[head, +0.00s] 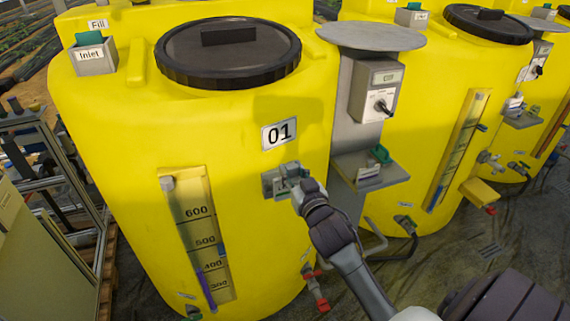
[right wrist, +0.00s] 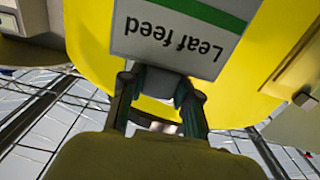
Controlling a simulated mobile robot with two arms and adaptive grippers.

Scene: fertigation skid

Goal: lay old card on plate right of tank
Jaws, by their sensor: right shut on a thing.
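The card reading "Leaf feed" (right wrist: 180,40), white-grey with a green stripe, shows upside down in the right wrist view, against the yellow tank. My right gripper (right wrist: 158,95) is shut on its grey lower part. In the head view my right gripper (head: 297,188) is at the grey holder (head: 273,183) on the front of tank 01 (head: 130,150), below the number label; it hides much of the card there. I cannot tell if the card is clear of the holder. A round grey plate (head: 370,36) tops the post right of the tank. My left gripper is not in view.
On the post are a switch box (head: 376,90) and a small shelf (head: 385,175) with a green-topped item. A level gauge (head: 203,235) runs down the tank front. A red-handled valve (head: 316,290) sits low. More yellow tanks stand at right. The round plate looks bare.

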